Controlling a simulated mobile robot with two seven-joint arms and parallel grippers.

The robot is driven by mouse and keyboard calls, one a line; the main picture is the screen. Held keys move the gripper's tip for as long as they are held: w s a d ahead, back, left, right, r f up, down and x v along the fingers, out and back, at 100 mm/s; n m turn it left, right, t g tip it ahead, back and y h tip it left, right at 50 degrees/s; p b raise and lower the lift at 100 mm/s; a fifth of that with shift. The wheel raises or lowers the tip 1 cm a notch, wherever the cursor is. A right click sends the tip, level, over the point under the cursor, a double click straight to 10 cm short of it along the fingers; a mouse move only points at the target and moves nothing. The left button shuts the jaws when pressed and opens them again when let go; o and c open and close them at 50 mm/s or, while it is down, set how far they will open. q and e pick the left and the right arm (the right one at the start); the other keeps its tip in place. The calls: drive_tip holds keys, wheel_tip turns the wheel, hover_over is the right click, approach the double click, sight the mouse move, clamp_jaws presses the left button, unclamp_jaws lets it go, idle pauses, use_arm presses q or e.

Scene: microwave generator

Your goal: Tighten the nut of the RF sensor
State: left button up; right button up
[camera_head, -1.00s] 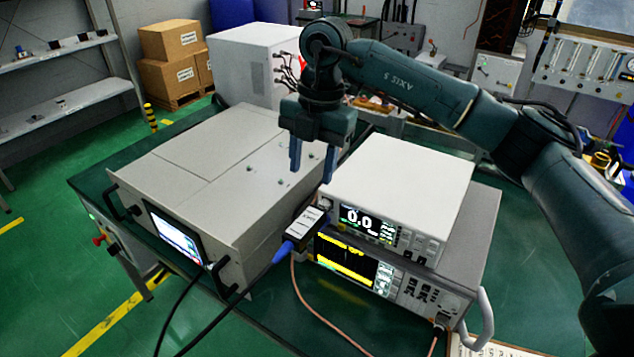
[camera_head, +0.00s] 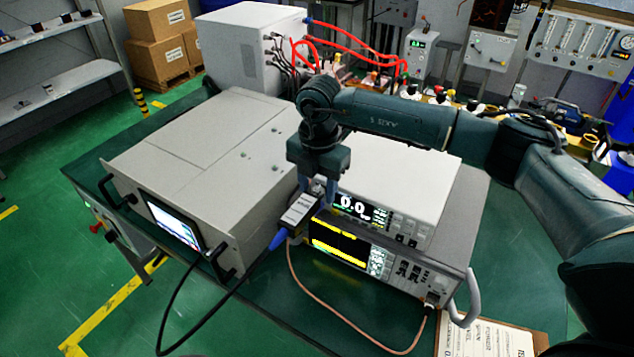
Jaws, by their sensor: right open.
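I cannot tell whether the fingers touch the sensor. My left gripper is not in view.
The spectrum display unit (camera_head: 345,243) stands under the meter. A large grey generator (camera_head: 205,150) stands close on the left. A copper-coloured cable (camera_head: 305,285) and a black cable (camera_head: 185,280) hang in front. A clipboard (camera_head: 480,338) lies at front right.

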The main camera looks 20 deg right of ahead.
drive_tip(key=shift+f, duration=0.2)
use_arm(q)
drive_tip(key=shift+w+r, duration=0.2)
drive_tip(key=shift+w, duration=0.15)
use_arm(e)
drive_tip(key=shift+c, duration=0.2)
